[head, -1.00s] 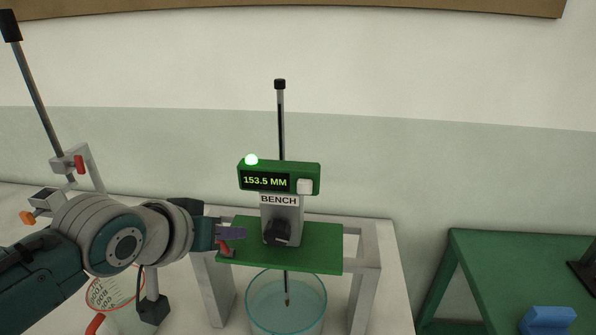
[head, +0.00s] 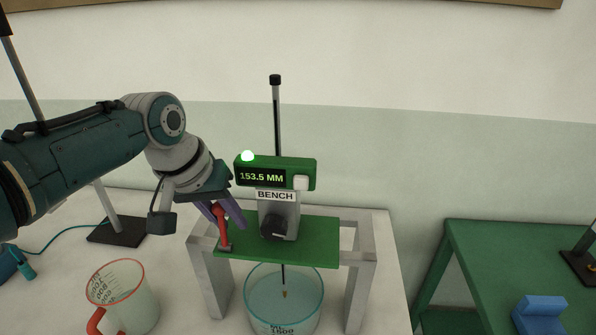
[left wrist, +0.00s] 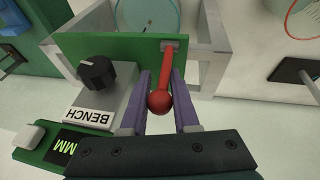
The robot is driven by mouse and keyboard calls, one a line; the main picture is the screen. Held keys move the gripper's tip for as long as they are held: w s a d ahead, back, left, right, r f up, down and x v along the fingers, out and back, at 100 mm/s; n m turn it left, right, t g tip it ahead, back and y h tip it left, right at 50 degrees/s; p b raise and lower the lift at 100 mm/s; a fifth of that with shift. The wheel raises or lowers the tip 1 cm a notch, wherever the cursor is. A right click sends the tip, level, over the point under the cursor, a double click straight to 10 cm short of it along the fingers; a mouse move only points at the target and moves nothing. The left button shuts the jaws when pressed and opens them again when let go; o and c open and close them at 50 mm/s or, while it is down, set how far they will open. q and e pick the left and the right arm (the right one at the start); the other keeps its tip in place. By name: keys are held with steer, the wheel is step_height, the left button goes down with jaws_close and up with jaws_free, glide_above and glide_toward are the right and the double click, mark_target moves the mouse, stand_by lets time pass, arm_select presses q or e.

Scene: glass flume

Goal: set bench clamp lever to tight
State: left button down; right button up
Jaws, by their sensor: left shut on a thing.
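The bench clamp lever (head: 222,232) is red with a round ball end. It stands roughly upright at the left front corner of the green plate (head: 310,250); its ball and stem also show in the left wrist view (left wrist: 160,102). My left gripper (head: 224,212) reaches down from the upper left with its purple fingers on either side of the lever, shut on it near the ball. The fingers partly hide the lever's top in the head view. The gauge body marked BENCH (head: 276,196) stands beside it. My right gripper is not in view.
The gauge has a black knob (head: 274,227), a lit green lamp and a display (head: 262,177) reading 153.5 MM. A glass beaker (head: 284,300) stands under the plate. A red-rimmed jug (head: 122,295) is at the left. A green table (head: 500,235) stands at the right.

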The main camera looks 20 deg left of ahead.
mark_target(215, 204)
arm_select(q)
steer(key=shift+f, duration=0.15)
steer(key=c, duration=0.7)
jaws_free()
steer(key=shift+o, duration=0.2)
steer(key=shift+s+r, duration=0.1)
steer(key=shift+r, duration=0.5)
steer(key=p+v, duration=0.1)
steer(key=v, duration=0.6)
steer(key=shift+s+a+r, duration=0.1)
steer(key=shift+s, duration=0.05)
steer(key=shift+v, duration=0.8)
